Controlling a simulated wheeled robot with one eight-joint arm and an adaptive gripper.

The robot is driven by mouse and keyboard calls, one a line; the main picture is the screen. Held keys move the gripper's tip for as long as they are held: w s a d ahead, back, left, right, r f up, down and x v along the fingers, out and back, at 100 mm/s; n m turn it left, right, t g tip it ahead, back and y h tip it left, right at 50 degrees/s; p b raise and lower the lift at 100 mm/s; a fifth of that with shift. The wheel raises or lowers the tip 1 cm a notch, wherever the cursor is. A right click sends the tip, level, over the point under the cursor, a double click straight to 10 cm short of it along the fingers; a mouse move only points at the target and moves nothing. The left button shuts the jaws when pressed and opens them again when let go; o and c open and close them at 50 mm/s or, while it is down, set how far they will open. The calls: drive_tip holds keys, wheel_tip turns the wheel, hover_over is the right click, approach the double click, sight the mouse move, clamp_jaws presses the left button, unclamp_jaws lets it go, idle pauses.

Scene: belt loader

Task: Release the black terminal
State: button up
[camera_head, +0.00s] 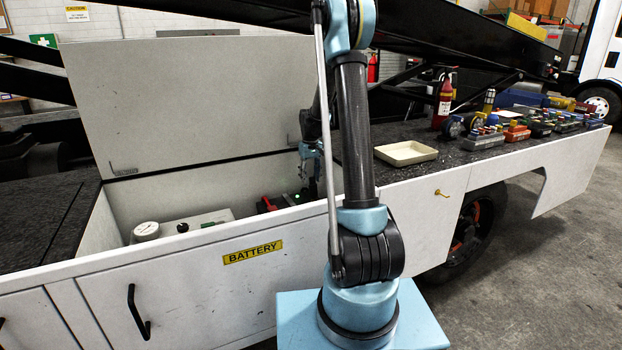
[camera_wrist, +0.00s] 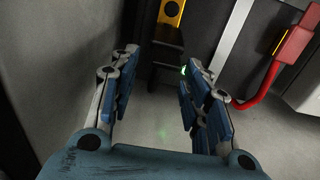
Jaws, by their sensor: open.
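My gripper (camera_wrist: 161,60) is open in the wrist view, its two blue-padded fingers spread apart with nothing held between them. A black stepped piece (camera_wrist: 167,48) with a yellow-orange strip above it shows beyond the gap between the fingertips. It may be the black terminal, but I cannot tell for sure. A small green light glows beside the right fingertip. In the head view my gripper (camera_head: 309,165) is down at the right end of the open battery compartment (camera_head: 150,190), partly hidden by my arm. The terminal cannot be made out there.
A red bent handle or cable (camera_wrist: 293,48) stands to the right in the wrist view, near a pale wall. The raised lid (camera_head: 190,100) is behind the compartment. A cream tray (camera_head: 406,153) and several tools and connectors lie on the dark deck to the right.

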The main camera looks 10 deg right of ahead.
drive_tip(key=shift+r, duration=0.15)
wheel_tip(320, 180, up, 12)
drive_tip(key=shift+f, duration=0.2)
idle(0.5)
